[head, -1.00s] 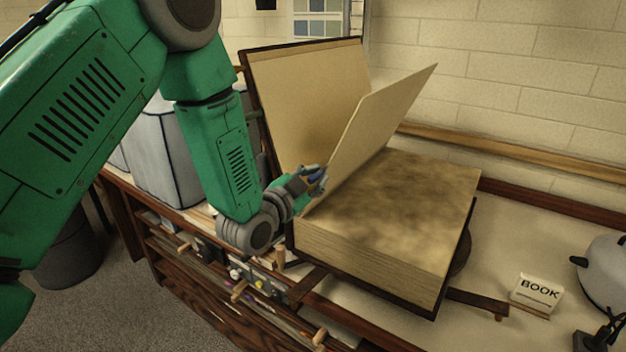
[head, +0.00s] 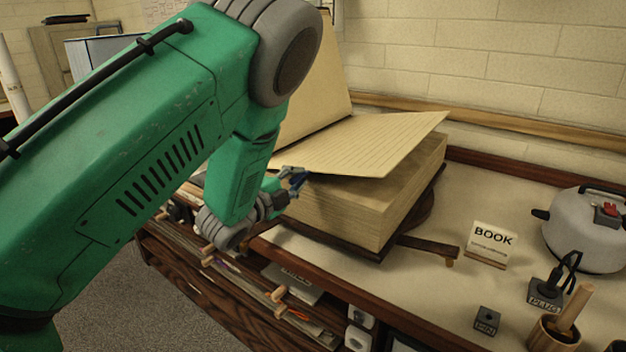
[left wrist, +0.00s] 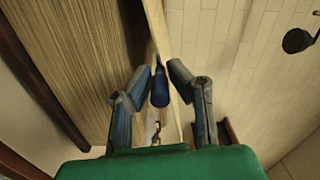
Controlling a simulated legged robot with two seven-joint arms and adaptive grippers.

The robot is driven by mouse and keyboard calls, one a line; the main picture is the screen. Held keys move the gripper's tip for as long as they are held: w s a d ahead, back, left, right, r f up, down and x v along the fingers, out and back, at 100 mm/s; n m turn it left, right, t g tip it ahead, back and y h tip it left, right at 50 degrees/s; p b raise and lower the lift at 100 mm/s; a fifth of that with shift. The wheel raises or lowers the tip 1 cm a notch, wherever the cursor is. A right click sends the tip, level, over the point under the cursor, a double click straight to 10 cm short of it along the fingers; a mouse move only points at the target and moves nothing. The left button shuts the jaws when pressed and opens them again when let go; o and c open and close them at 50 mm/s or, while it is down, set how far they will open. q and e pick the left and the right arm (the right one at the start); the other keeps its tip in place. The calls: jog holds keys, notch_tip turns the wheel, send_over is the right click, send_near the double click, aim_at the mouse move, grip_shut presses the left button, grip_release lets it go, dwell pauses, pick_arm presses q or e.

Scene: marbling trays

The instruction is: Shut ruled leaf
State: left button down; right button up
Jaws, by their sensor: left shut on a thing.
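The ruled leaf (head: 365,143) is a cream sheet with faint lines. It slants low over the thick page block (head: 335,214) of the big open book, its far right corner raised and a dark gap beneath it. My left gripper (head: 293,181) is at the leaf's near left edge, shut on it. In the left wrist view the blue-grey fingers (left wrist: 166,80) stand on either side of the leaf, seen nearly edge-on (left wrist: 157,28), with the page block (left wrist: 65,50) to the left. The book's cover (head: 312,95) stands up behind, partly hidden by my arm. My right gripper is not in view.
A BOOK sign (head: 491,245), a grey kettle-like pot (head: 585,230), a small dark block (head: 487,320) and a cup with a wooden handle (head: 552,332) stand right of the book. Drawers with wooden pegs lie below the front edge.

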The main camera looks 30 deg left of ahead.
pick_arm(q)
jog(key=shift+s+f+b, duration=0.15)
jog(key=shift+f+b, duration=0.95)
jog(key=shift+f, duration=1.1)
jog(key=shift+f, duration=0.1)
jog(key=c, duration=1.5)
grip_release()
jog(key=shift+c, duration=0.2)
jog(key=shift+a, duration=0.1)
jog(key=shift+s, duration=0.1)
jog(key=s, duration=1.1)
jog(key=shift+s+a, duration=0.3)
jog(key=shift+a, duration=0.15)
